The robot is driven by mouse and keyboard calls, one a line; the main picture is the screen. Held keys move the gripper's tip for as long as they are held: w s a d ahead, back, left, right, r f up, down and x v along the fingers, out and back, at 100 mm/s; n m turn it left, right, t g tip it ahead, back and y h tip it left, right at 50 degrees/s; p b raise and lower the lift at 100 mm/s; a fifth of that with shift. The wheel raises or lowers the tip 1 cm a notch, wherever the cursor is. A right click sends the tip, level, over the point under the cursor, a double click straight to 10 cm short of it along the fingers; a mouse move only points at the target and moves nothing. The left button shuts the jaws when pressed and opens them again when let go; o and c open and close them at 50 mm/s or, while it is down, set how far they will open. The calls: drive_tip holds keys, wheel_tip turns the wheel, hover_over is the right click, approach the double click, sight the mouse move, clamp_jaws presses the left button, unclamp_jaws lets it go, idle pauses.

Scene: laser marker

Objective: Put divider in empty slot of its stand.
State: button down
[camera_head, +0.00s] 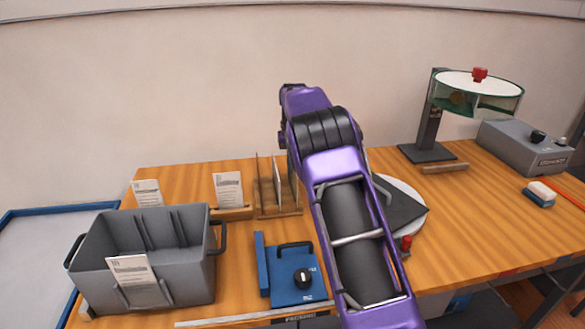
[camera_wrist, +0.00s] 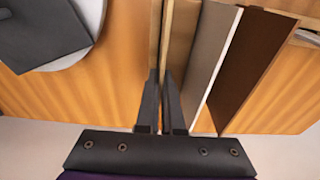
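The wooden stand (camera_head: 282,212) is on the table left of my arm, with thin upright dividers (camera_head: 278,183) in it. My arm hides part of its right side and my gripper in the head view. In the wrist view my gripper (camera_wrist: 161,78) has its two dark fingers close together on either side of a thin wooden divider (camera_wrist: 166,35), seen edge-on. A grey-brown panel with a pale edge (camera_wrist: 218,62) and a dark brown panel (camera_wrist: 252,65) stand to its right, apart from the fingers. I cannot tell whether the held divider's lower end touches the stand.
A grey bin (camera_head: 150,265) and a blue device (camera_head: 292,275) are at the front left. White cards (camera_head: 228,188) stand left of the stand. A round plate with a dark pad (camera_head: 405,208) is close to my arm's right side.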

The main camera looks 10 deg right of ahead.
drive_tip(key=shift+f, duration=0.15)
drive_tip(key=c, duration=1.1)
unclamp_jaws()
drive_tip(key=shift+o, duration=0.2)
wheel_tip(320, 180, up, 12)
drive_tip(key=s+p, duration=0.1)
drive_tip(key=shift+s+p, duration=0.2)
drive_tip(key=shift+p, duration=0.1)
